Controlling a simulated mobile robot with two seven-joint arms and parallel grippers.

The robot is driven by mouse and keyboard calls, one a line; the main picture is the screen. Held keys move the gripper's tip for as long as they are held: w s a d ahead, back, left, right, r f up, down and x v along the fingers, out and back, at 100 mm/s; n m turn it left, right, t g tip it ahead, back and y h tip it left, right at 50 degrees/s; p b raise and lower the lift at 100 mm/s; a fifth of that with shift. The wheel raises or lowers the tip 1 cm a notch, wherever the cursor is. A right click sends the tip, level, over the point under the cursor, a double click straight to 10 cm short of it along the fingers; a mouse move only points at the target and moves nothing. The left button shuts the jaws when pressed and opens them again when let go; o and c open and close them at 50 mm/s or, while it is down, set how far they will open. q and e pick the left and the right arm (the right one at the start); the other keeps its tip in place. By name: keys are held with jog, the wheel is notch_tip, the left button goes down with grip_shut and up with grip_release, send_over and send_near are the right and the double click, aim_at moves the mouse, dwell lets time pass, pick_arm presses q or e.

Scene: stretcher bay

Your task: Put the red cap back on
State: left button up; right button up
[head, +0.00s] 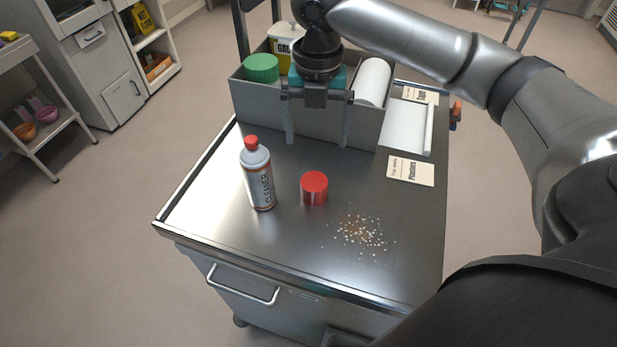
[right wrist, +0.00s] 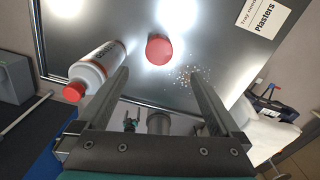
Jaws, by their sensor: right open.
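A red cap-like cylinder (head: 314,188) stands on the bare steel trolley top (head: 215,190); in the right wrist view it shows as a red disc (right wrist: 160,49). Left of it stands an upright cleaner bottle (head: 258,178) with a small red top (head: 251,142) on its neck; the bottle also shows in the right wrist view (right wrist: 101,62). My right gripper (head: 318,142) is open and empty, fingers pointing down, above the trolley behind the cylinder and in front of the grey bin. In the right wrist view the cylinder appears beyond and between the fingertips (right wrist: 159,72).
Pale and brown crumbs (head: 362,232) lie right of the cylinder. A grey bin (head: 350,130) at the back holds a green-lidded jar (head: 261,68), a white container (head: 286,38) and a white roll (head: 373,82). A Plasters card (head: 410,170) lies at right. The front left top is clear.

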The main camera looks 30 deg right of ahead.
aim_at(314, 182)
notch_tip(314, 182, down, 10)
jog(key=shift+f, duration=0.1)
dwell(0.4)
jog(key=shift+s+a+f, duration=0.15)
jog(key=shift+f, duration=2.4)
jog(key=c, duration=1.3)
jog(key=shift+r, duration=0.1)
